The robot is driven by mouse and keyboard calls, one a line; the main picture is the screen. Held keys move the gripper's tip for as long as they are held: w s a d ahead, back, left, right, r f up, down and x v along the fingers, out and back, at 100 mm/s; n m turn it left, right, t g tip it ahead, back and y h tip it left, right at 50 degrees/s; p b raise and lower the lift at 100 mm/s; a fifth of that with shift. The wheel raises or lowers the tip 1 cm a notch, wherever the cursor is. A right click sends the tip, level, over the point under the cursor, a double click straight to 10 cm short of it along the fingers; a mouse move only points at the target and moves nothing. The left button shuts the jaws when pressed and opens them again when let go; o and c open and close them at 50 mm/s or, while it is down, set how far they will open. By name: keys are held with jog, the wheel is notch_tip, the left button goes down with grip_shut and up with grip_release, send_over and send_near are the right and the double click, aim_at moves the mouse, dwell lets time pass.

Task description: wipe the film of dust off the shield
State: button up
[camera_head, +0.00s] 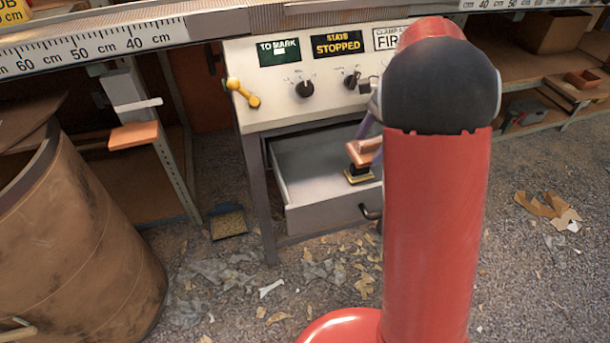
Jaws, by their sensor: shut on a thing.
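My gripper (370,136) shows only in part, as purplish fingers beside my red arm, which hides the rest of it. It is shut on a copper-coloured wiping tool (362,153) with a dark and yellowish base. The tool hangs tilted in or over an open grey drawer (310,172) under the control panel. I cannot tell whether its base touches the drawer floor. I cannot make out the shield or any dust film on it; it may be behind my arm or out of frame.
The white control panel (262,108) has knobs, signs and a yellow lever (243,93). A large brown bin (85,245) stands at left. A ruled bench edge (100,45) crosses the top. Scraps litter the floor (300,290). Shelves (545,70) stand at right.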

send_near(299, 190)
jog(key=a+r, duration=0.2)
jog(key=shift+s+a+f, duration=0.1)
jog(key=shift+s+f, duration=0.1)
jog(key=shift+f, duration=0.3)
jog(key=shift+s+f, duration=0.15)
jog(key=shift+f, duration=0.4)
jog(key=shift+f+b, duration=1.2)
jog(key=shift+f, duration=1.25)
jog(key=shift+f, duration=0.15)
jog(key=o, duration=1)
jog(key=shift+c, duration=0.2)
jog(key=shift+f+b, duration=0.15)
jog(key=shift+b, duration=0.15)
